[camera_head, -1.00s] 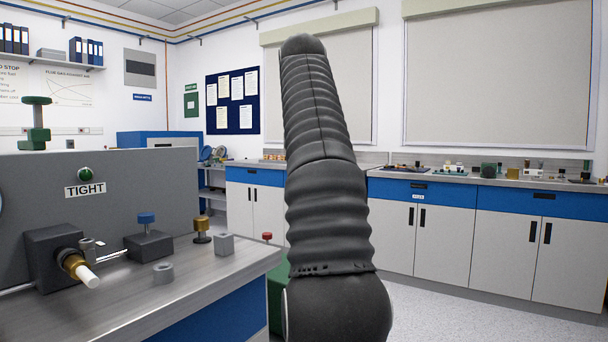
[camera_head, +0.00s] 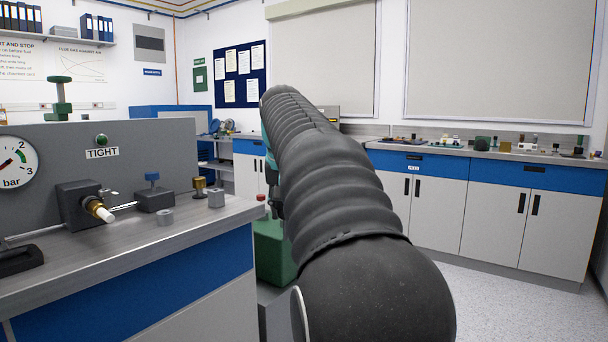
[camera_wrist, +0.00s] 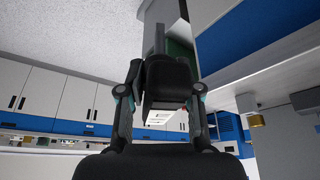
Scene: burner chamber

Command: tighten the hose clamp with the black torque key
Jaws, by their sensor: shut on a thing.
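My gripper (camera_wrist: 165,82) is shut on the black torque key (camera_wrist: 166,92) in the wrist view. The key has a blocky black body between the two fingers and a thin grey shaft pointing up in the picture. In the head view my arm hides most of the gripper and the key. The hose fitting, brass with a white end (camera_head: 104,214), sticks out of a black block on the bench at left. A small silver piece (camera_head: 107,194) beside it may be the clamp's screw; the clamp is too small to make out. The gripper is well apart from it.
The steel bench (camera_head: 130,238) carries a grey panel with a pressure gauge (camera_head: 15,163), a "TIGHT" lamp (camera_head: 101,140), a blue-topped valve block (camera_head: 154,195) and a black handle (camera_head: 20,260). A green box (camera_head: 272,252) stands by the bench. Floor at right is clear.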

